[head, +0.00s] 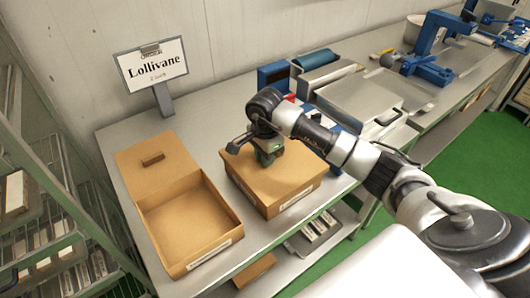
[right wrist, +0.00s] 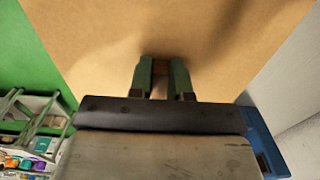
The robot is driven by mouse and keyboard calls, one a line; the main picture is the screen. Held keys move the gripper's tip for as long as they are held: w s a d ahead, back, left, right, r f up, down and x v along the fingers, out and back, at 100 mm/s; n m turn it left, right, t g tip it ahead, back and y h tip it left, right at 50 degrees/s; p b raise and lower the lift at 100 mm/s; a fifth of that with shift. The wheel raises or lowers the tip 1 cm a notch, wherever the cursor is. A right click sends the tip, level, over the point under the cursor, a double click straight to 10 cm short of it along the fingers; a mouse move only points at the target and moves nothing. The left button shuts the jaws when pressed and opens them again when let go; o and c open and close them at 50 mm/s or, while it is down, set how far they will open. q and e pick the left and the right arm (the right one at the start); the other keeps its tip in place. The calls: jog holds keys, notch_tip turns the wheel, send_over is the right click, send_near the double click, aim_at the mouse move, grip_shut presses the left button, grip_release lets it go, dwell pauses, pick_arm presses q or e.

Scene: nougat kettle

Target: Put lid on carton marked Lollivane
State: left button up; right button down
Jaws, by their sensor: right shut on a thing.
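The open, empty brown carton (head: 188,233) stands on the left of the bench, in front of the sign (head: 153,67) reading Lollivane. A flat brown lid (head: 135,172) with a small block handle (head: 152,159) is at its back edge; I cannot tell whether they are joined. A second brown carton (head: 262,200) stands to the right with a brown top (head: 290,172) on it. My right gripper (head: 267,152) is over this top, shut on its small brown handle (right wrist: 160,66), seen between the fingers in the right wrist view. My left gripper is not in view.
A metal bench (head: 120,140) runs along the wall. Blue and grey boxes (head: 275,76) and a metal tray (head: 365,98) stand right of the second carton. A wire rack (head: 40,190) is at the left. The lower shelf holds a metal tray (head: 318,235).

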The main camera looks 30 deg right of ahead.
jog(key=shift+f, duration=0.2)
pick_arm(q)
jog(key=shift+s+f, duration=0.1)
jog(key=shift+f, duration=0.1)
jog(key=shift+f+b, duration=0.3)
jog(key=shift+b, duration=0.15)
dwell(0.9)
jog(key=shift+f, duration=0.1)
pick_arm(e)
jog(key=shift+f, duration=0.15)
pick_arm(q)
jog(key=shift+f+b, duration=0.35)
jog(key=shift+b, duration=0.1)
pick_arm(e)
jog(key=shift+f, duration=0.25)
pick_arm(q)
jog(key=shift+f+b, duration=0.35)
pick_arm(e)
jog(key=shift+f, duration=0.15)
jog(key=c, duration=0.6)
grip_release()
